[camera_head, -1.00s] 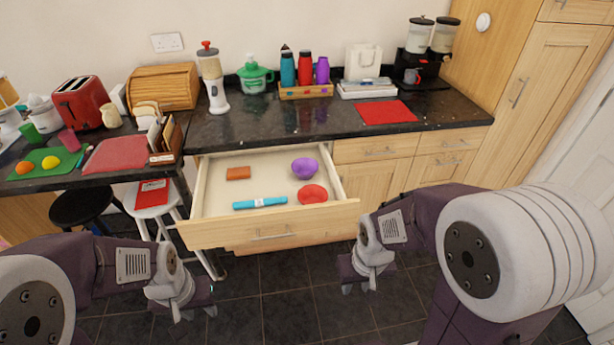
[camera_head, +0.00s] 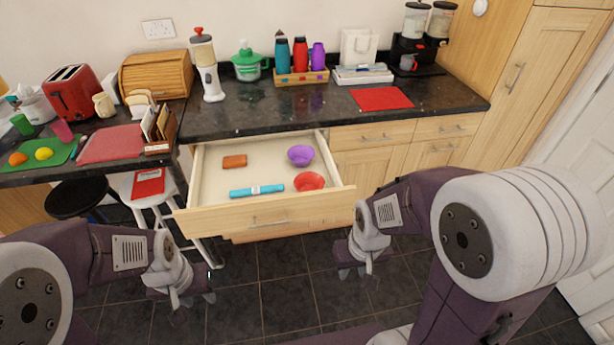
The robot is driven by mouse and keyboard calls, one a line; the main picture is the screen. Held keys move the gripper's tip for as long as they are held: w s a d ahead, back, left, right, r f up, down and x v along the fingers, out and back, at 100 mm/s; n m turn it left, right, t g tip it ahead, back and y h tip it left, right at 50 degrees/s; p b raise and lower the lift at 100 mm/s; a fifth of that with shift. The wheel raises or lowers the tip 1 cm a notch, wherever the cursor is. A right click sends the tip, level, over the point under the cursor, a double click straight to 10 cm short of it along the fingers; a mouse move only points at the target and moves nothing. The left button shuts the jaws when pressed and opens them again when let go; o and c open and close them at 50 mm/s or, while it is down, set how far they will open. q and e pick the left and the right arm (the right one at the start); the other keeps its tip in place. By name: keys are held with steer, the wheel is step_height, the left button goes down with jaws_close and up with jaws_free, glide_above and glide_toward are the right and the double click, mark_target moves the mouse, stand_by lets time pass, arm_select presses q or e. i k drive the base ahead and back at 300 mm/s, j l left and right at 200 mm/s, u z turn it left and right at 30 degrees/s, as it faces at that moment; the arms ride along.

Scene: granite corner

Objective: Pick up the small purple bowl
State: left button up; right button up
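The small purple bowl (camera_head: 301,155) sits in the open drawer (camera_head: 213,178), toward its back right. A red bowl (camera_head: 309,181) lies in front of it in the same drawer. My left gripper (camera_head: 194,301) hangs over the floor, in front of and left of the drawer, with its fingers apart and nothing between them. My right gripper (camera_head: 355,271) hangs in front of the drawer's right corner, below the drawer front, with its fingers apart and empty. Both grippers are away from the bowl.
The drawer also holds an orange-brown block (camera_head: 234,161) and a blue bar-shaped item (camera_head: 256,190). The dark counter (camera_head: 250,119) overhangs the drawer's back. Stools (camera_head: 150,187) stand left of the drawer. The tiled floor (camera_head: 280,285) in front is clear.

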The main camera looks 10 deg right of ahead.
mark_target(301, 156)
steer(key=i+l+u, duration=0.25)
steer(key=i+u, duration=0.2)
steer(key=i+l+u, duration=0.3)
steer(key=u, duration=0.15)
steer(key=i+l+u, duration=0.25)
steer(key=l+u, duration=0.2)
steer(key=l, duration=0.2)
